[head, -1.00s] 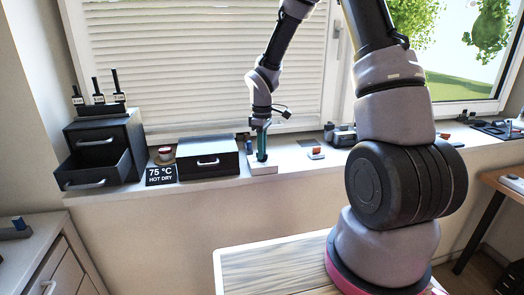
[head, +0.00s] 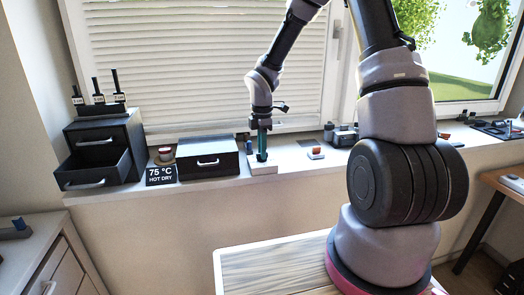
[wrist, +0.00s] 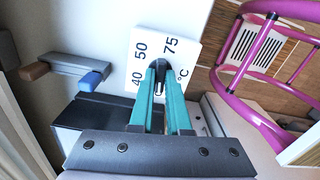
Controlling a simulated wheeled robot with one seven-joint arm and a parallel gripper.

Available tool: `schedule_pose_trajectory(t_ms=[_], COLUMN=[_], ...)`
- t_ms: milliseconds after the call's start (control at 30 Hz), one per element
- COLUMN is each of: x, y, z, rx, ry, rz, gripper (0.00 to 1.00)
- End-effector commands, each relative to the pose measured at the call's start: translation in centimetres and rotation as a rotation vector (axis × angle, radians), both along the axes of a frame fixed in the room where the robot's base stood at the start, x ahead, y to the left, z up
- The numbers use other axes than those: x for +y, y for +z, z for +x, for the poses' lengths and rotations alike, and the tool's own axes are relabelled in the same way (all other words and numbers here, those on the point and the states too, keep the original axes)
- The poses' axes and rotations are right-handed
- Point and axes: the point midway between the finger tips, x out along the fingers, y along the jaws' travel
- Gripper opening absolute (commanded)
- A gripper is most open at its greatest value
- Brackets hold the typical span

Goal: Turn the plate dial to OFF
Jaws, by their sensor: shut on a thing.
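The dial plate (head: 264,169) is a small white block on the windowsill. In the wrist view the plate (wrist: 143,44) shows the marks 40, 50, 75 and °C. I see no OFF mark; part of the face is hidden behind my fingers. The dark dial (wrist: 159,88) sits between the teal fingers and is mostly covered by them. My gripper (head: 262,153) points down at the plate, and in the wrist view my gripper (wrist: 160,70) is shut on the dial. The exact pointer direction cannot be told.
A black drawer box (head: 207,158) stands just left of the plate. A sign reading 75 °C HOT DRY (head: 161,176) and a taller drawer unit (head: 105,140) with an open drawer are farther left. A small orange-topped item (head: 316,152) lies to the right. Blinds (head: 200,60) hang behind.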

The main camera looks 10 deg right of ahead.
Motion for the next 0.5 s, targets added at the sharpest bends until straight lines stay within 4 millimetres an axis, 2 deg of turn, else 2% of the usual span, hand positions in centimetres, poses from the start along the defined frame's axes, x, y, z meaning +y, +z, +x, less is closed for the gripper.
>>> schedule_pose_trajectory(t_ms=[500], x=[0.02], y=[0.13], z=[0.18], rx=[-0.005], ry=[0.043], rz=[0.001], gripper=[0.00])
